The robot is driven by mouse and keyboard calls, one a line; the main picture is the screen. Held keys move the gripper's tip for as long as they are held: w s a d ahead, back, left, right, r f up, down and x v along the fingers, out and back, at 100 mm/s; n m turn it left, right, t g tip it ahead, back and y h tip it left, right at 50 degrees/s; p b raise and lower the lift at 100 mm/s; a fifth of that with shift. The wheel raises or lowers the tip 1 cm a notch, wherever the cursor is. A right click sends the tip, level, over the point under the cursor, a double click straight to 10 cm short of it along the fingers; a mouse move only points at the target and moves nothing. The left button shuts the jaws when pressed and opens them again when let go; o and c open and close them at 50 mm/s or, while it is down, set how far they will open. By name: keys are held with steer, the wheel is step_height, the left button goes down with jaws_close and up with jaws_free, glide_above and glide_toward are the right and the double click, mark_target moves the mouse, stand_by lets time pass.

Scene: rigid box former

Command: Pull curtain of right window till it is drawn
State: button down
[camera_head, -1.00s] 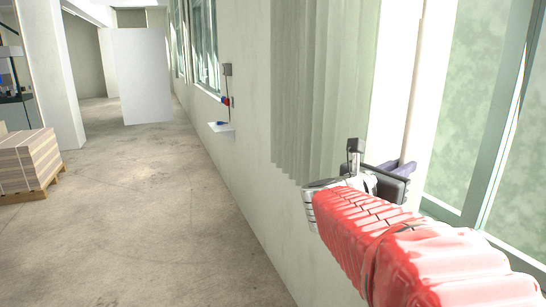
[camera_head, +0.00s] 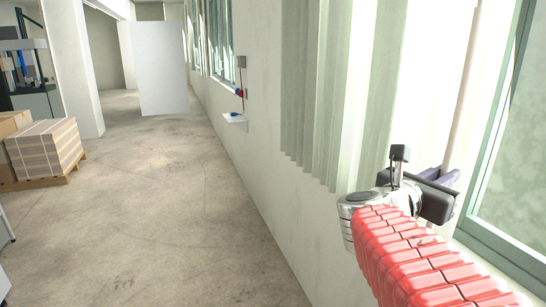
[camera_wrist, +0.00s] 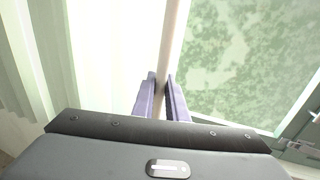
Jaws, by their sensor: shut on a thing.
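A pale green, pleated curtain (camera_head: 330,90) hangs at the left part of the right window (camera_head: 515,170). A thin upright pale rod (camera_head: 463,85) stands to the right of the curtain folds. My gripper (camera_head: 440,176), with purple fingers, is shut on this rod at its lower part. In the wrist view the rod (camera_wrist: 172,40) runs up from between the two fingers (camera_wrist: 160,97). Curtain folds (camera_wrist: 35,60) show there on the left, and green window glass (camera_wrist: 250,60) on the right. Where the rod joins the curtain is not clear.
A small white shelf (camera_head: 235,118) juts from the wall beyond the curtain. A pallet of stacked boards (camera_head: 45,150) stands at the left. A white panel (camera_head: 160,68) stands at the back. The concrete floor (camera_head: 150,220) between is clear.

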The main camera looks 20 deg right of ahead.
steer(key=shift+s, duration=0.1)
steer(key=c, duration=1.7)
jaws_free()
steer(key=shift+c, duration=0.2)
steer(key=shift+a, duration=0.15)
steer(key=v, duration=1.3)
steer(key=shift+a, duration=0.3)
